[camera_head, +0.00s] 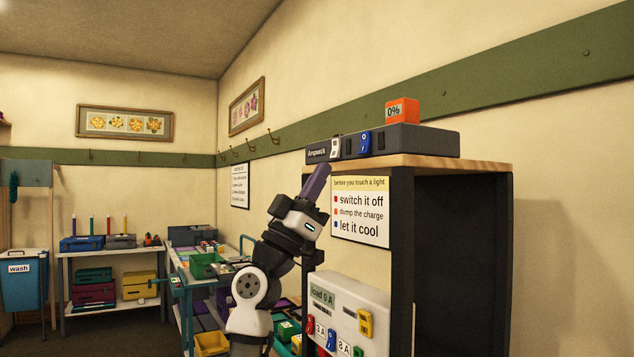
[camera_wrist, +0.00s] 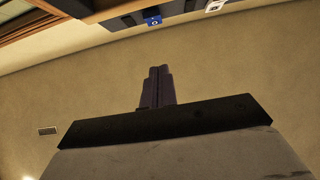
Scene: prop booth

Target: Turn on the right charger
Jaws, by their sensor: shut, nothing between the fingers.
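A dark grey charger unit (camera_head: 425,141) labelled "Ampack" lies on top of a wood-topped cabinet. Its front carries a white rocker-like piece (camera_head: 335,147) on the left and a blue one (camera_head: 364,143) to its right. An orange block (camera_head: 402,111) reading "0%" sits on top of the unit. I cannot tell whether either piece is on or off. My gripper (camera_head: 319,170) is shut and empty, its purple fingers pointing up, below the unit's left end and apart from it. In the wrist view the shut fingers (camera_wrist: 158,72) point toward the blue piece (camera_wrist: 153,20); the white piece (camera_wrist: 213,5) is partly cut off.
The cabinet's wooden top (camera_head: 470,163) overhangs its front. A sign (camera_head: 360,210) hangs below it, right of my gripper. A white load panel (camera_head: 348,310) with several coloured parts stands lower down. A workbench (camera_head: 185,275) with trays is at the left. The air before the charger is clear.

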